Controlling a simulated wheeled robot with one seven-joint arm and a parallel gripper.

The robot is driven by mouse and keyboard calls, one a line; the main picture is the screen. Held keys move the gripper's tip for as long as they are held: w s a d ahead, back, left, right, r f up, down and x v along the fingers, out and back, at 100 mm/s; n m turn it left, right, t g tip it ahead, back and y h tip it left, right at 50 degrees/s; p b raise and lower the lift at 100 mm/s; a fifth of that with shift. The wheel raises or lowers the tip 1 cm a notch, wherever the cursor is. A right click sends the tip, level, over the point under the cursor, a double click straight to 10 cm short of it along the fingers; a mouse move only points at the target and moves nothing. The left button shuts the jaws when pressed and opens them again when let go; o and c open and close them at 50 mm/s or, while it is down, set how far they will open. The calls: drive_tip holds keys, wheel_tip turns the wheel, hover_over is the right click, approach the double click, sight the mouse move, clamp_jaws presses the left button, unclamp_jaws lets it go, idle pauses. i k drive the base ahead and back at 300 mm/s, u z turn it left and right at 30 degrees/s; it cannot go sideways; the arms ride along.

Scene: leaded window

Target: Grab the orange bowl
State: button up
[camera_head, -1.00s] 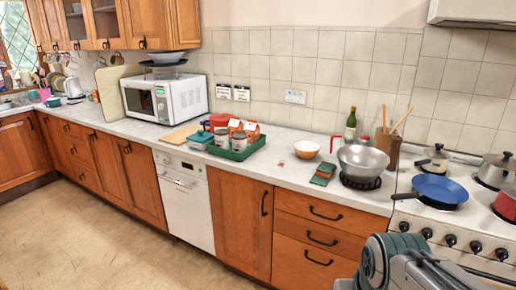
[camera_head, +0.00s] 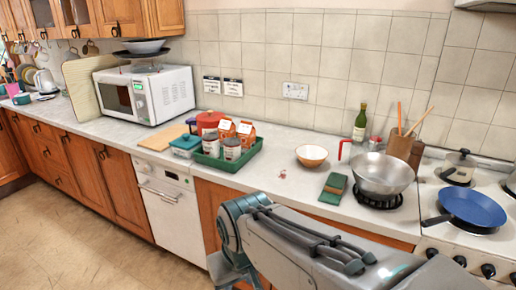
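The orange bowl (camera_head: 312,156) stands upright on the white countertop in the camera_head view, with an orange outside and a pale inside. It sits between the green tray and the large metal bowl, with clear counter around it. My arm reaches in from the lower right, below and in front of the bowl. My gripper's fingers do not show, so I cannot see whether they are open or shut.
Left of the bowl, a green tray (camera_head: 248,152) holds jars and cartons. To the right are a green packet (camera_head: 335,188), a large metal bowl (camera_head: 383,174), a green bottle (camera_head: 360,122) and a utensil holder (camera_head: 400,146). A blue pan (camera_head: 472,207) sits on the stove.

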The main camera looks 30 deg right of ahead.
sight(311, 156)
drive_tip(key=z, duration=0.25)
drive_tip(key=i, duration=1.3)
drive_tip(key=z, duration=0.5)
